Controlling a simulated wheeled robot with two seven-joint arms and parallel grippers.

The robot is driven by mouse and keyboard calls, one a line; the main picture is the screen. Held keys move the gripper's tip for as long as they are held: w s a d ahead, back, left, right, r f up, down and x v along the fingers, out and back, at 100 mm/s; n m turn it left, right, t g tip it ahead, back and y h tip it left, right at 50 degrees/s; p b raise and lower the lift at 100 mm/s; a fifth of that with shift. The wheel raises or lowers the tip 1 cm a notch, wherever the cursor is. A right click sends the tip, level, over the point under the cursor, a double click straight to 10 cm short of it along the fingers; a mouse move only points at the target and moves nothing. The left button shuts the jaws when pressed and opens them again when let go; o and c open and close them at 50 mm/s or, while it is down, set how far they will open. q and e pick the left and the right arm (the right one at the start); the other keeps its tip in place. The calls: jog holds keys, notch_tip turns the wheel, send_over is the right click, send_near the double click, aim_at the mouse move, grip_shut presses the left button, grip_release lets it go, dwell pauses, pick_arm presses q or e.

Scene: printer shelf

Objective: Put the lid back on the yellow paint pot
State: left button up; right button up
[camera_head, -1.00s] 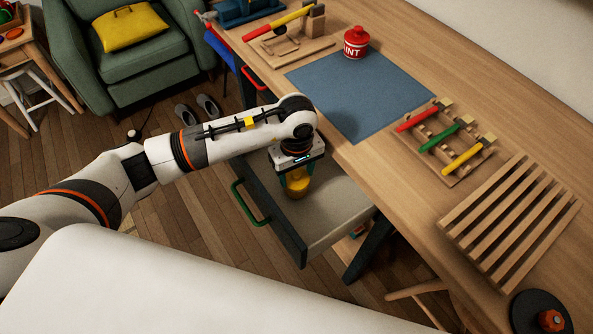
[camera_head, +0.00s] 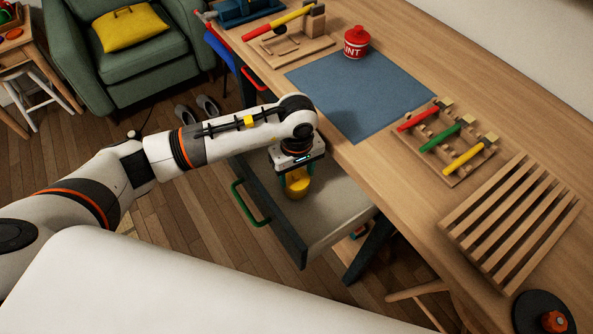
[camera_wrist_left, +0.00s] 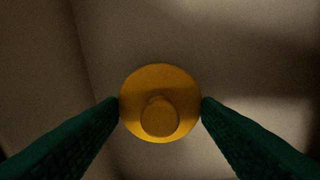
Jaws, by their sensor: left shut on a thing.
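A yellow lid (camera_head: 297,189) with a round knob is low in the open drawer. In the left wrist view the lid (camera_wrist_left: 160,78) shows from above as a disc, its knob toward the bottom of the picture. My left gripper (camera_head: 296,180) points down into the drawer, its green fingers shut on opposite sides of the lid. Whether the lid touches the drawer floor, or a yellow pot is under it, I cannot tell. No separate yellow pot shows on the bench. My right gripper is not in view.
The open drawer (camera_head: 335,212) has a green handle (camera_head: 249,203) and sits under the bench edge. On the bench are a blue mat (camera_head: 365,100), a red paint pot (camera_head: 355,44), a tool rack (camera_head: 447,142) and a slatted rack (camera_head: 512,222). The mat's front is clear.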

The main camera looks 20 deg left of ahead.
pick_arm(q)
jog(key=o, duration=1.4)
jog(key=shift+r, duration=0.1)
jog(key=shift+w+r+p, duration=0.1)
jog(key=shift+r+p, duration=1.7)
jog(key=shift+r, duration=1.75)
